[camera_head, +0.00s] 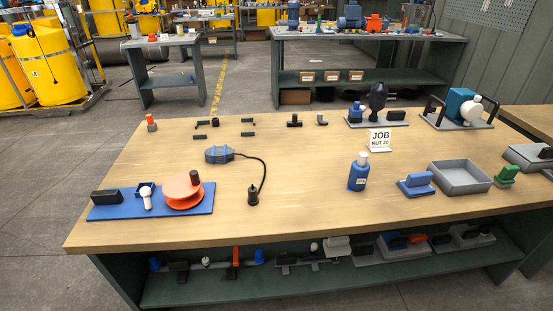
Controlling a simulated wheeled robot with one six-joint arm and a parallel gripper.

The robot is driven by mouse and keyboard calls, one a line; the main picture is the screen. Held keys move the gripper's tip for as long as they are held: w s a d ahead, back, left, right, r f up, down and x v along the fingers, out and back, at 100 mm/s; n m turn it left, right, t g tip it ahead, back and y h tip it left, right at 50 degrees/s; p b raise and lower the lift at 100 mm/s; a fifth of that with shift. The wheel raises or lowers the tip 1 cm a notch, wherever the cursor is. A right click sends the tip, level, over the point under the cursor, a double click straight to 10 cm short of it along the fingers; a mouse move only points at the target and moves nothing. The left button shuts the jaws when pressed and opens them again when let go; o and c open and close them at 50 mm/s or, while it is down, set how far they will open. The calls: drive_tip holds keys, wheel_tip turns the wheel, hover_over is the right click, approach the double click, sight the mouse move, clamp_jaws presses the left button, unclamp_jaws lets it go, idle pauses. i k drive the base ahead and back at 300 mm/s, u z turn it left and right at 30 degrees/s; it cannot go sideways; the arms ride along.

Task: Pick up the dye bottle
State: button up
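The likely dye bottle is a blue bottle (358,175) with a pale cap and a small label, too small to read. It stands upright on the wooden workbench (300,208), right of the middle. Nothing touches it. My gripper does not show in this view.
A sign reading "JOB NUT 20" (380,140) stands just behind the bottle. A blue block on a plate (416,184) and a grey tray (460,177) are to its right. A corded device (219,155) and a blue board (108,212) are to the left. Bench space in front is clear.

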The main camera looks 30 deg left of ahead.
sight(361, 168)
drive_tip(key=u, duration=0.75)
drive_tip(key=i, duration=0.85)
drive_tip(key=u, duration=0.5)
